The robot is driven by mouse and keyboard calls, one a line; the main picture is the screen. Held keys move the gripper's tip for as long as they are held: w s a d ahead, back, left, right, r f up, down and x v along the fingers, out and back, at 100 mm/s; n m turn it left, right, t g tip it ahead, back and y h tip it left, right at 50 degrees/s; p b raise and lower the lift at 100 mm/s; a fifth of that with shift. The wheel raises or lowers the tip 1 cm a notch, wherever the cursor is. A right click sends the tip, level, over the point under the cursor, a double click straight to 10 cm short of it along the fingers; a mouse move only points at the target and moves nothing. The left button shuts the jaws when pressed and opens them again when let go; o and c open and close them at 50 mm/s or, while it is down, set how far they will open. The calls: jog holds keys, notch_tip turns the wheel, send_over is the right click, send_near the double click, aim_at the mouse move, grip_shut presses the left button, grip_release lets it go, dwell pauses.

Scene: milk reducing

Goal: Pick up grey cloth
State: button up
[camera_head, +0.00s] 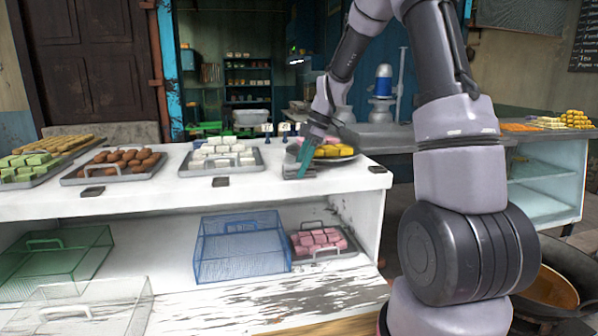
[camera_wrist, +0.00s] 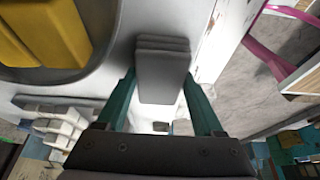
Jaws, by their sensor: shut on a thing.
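The grey cloth (camera_wrist: 162,62) is a folded, layered pad. In the wrist view it lies between the two teal fingers of my gripper (camera_wrist: 158,88), which is shut on it. In the head view my gripper (camera_head: 303,160) points down at the right part of the white counter, just in front of the plate of yellow sweets. Part of the grey cloth (camera_head: 290,174) shows at the fingertips, at counter level. I cannot tell whether it still touches the counter.
A plate with yellow sweets (camera_head: 333,150) is close beside my gripper. Trays of white sweets (camera_head: 222,157), brown sweets (camera_head: 120,161) and green sweets (camera_head: 27,167) line the white counter (camera_head: 180,200) to the left. A blue mesh cover (camera_head: 241,248) and pink sweets (camera_head: 318,239) are on the shelf below.

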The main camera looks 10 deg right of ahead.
notch_tip(320, 180, up, 10)
dwell(0.6)
